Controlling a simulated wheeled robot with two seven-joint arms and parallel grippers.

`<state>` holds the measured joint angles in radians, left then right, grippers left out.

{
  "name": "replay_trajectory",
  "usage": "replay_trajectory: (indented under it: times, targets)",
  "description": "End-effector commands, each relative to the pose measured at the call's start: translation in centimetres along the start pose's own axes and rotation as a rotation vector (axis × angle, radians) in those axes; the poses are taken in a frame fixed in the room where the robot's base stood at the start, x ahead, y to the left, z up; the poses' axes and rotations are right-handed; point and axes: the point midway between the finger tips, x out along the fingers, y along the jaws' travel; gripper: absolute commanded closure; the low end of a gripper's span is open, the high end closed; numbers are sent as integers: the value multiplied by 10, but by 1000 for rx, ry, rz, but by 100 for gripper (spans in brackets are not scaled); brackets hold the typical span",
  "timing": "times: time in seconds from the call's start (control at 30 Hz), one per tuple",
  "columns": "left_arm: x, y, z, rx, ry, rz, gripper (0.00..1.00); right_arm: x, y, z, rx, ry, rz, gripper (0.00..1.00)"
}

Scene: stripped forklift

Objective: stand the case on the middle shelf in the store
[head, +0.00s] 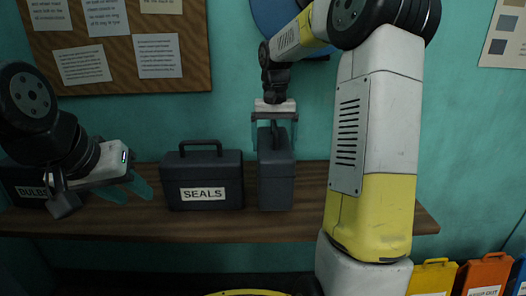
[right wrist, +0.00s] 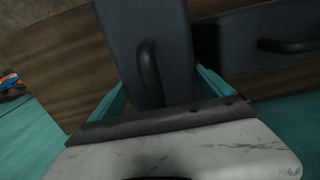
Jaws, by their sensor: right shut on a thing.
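A dark grey case (head: 276,182) is upright, end-on, at the wooden shelf (head: 270,229), right of the case labelled SEALS (head: 204,181). My right gripper (head: 275,132) is above it, pointing down, with its teal fingers shut on its upper part. In the right wrist view the held case (right wrist: 172,40) and its black handle lie between the fingers (right wrist: 160,92). Its base appears level with the SEALS case; I cannot tell whether it touches the shelf. No label shows on it. My left gripper (head: 127,190) is open and empty, in front of the BULBS case (head: 27,190).
The SEALS case stands close on the left of the held case; its handle (right wrist: 288,46) shows in the right wrist view. Shelf to the right is partly hidden by my right arm. Yellow (head: 433,277) and orange (head: 483,272) items are lower right. A pinboard (head: 190,60) hangs behind.

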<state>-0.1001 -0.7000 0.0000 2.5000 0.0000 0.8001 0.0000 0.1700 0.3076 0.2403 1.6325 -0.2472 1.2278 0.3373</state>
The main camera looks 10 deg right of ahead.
Motion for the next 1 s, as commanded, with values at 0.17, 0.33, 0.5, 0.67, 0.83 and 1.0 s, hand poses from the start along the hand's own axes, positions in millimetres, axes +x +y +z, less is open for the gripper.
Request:
replay_trajectory:
  times: [0.17, 0.33, 0.5, 0.67, 0.83, 1.0]
  targets:
    - [0, 0, 0, 0, 0, 0, 64, 18, 1, -4, 1, -1, 0, 82]
    - [0, 0, 0, 0, 0, 0, 64, 35, 1, -4, 2, 1, -1, 82]
    - [0, 0, 0, 0, 0, 0, 64, 35, 1, -5, 1, 2, -1, 82]
    - [0, 0, 0, 0, 0, 0, 64, 37, 0, -5, 1, 2, -1, 82]
    - [0, 0, 0, 0, 0, 0, 64, 39, 1, -4, 1, 0, 0, 0]
    - [0, 0, 0, 0, 0, 0, 64, 38, 1, -4, 1, 0, 0, 0]
